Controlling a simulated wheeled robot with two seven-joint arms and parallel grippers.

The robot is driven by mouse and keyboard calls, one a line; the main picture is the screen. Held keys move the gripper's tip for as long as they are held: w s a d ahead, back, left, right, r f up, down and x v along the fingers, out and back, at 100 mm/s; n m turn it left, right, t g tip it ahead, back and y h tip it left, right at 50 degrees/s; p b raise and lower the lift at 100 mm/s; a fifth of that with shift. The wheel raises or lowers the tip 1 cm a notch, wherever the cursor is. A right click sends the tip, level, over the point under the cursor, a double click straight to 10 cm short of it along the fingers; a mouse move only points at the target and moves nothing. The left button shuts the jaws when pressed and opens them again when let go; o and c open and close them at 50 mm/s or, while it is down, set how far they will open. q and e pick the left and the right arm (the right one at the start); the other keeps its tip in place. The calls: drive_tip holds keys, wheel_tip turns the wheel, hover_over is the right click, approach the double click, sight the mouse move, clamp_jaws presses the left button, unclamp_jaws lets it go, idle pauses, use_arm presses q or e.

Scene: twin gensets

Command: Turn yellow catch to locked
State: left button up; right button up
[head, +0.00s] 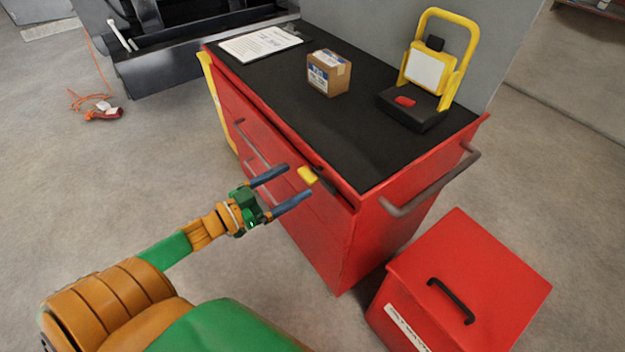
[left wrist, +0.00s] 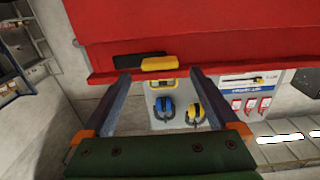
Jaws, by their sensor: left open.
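The yellow catch (head: 308,175) is a small yellow bar at the upper front edge of the red cabinet (head: 322,235), beside a dark plate (head: 328,183). In the left wrist view the catch (left wrist: 160,63) lies across the picture, with the dark plate (left wrist: 128,60) showing to its left. My left gripper (head: 299,181) is open and empty. Its two blue-grey fingertips point at the catch, one on each side of it in the picture. Whether they touch it I cannot tell. It also shows in the left wrist view (left wrist: 160,74). My right gripper is not in view.
On the black cabinet top (head: 345,145) are a cardboard box (head: 328,73), a paper sheet (head: 260,44) and a yellow work lamp (head: 428,75). A bar handle (head: 430,190) juts from the cabinet's right side. A red lidded box (head: 465,285) stands at lower right.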

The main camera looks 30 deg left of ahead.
sight(303, 177)
use_arm(q)
drive_tip(key=x, duration=0.3)
drive_tip(key=shift+w+d, duration=0.1)
drive_tip(key=shift+w, duration=0.05)
clamp_jaws()
